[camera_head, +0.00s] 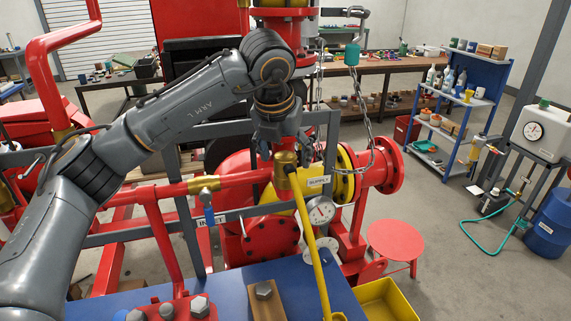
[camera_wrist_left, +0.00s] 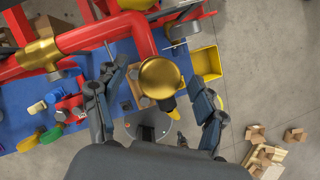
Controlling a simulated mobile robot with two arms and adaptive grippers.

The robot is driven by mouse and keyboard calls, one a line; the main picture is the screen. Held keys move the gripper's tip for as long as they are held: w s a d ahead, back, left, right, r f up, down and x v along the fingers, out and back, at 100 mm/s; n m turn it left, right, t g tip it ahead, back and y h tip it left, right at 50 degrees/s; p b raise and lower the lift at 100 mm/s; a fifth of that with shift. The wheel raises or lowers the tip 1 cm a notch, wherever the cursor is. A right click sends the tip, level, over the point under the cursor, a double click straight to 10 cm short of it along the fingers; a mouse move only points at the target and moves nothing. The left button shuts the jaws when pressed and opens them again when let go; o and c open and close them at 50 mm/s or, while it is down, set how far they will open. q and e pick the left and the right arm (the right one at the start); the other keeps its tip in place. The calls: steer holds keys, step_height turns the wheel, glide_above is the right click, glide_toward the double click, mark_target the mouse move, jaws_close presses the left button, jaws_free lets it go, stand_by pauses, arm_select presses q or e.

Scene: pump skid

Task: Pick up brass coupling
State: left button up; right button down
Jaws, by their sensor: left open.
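A brass coupling (camera_head: 284,163) stands at the right end of the red horizontal pipe, just above the yellow lever. In the left wrist view its round, shiny top (camera_wrist_left: 160,77) lies between my two fingers, with a gap on each side. My left gripper (camera_head: 277,146) points down over the coupling, open and empty. Both of its fingers (camera_wrist_left: 158,96) are spread in the left wrist view. The coupling's lower part is hidden by its own top in the wrist view. My right gripper is in neither view.
Another brass fitting (camera_head: 204,184) sits further left on the red pipe (camera_head: 165,192). Grey frame bars and a hanging chain (camera_head: 366,125) stand close to the arm. A yellow lever (camera_head: 311,240) slants down to the blue bench top (camera_head: 225,290). A yellow bin (camera_head: 388,301) is at the right.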

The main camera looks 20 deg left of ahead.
arm_select(q)
steer(key=shift+w+f, duration=0.2)
steer(key=shift+f, duration=0.35)
steer(key=c, duration=1.4)
steer(key=shift+r, duration=0.1)
steer(key=shift+r, duration=0.5)
steer(key=s+a+r+b, duration=0.1)
steer(key=s+r+b, duration=0.1)
steer(key=s+r, duration=0.2)
steer(key=s+a+r+b, duration=0.2)
steer(key=s+r, duration=0.2)
steer(key=s+a+r+b, duration=0.2)
steer(key=s+r, duration=0.2)
steer(key=s, duration=0.1)
steer(key=shift+s, duration=0.1)
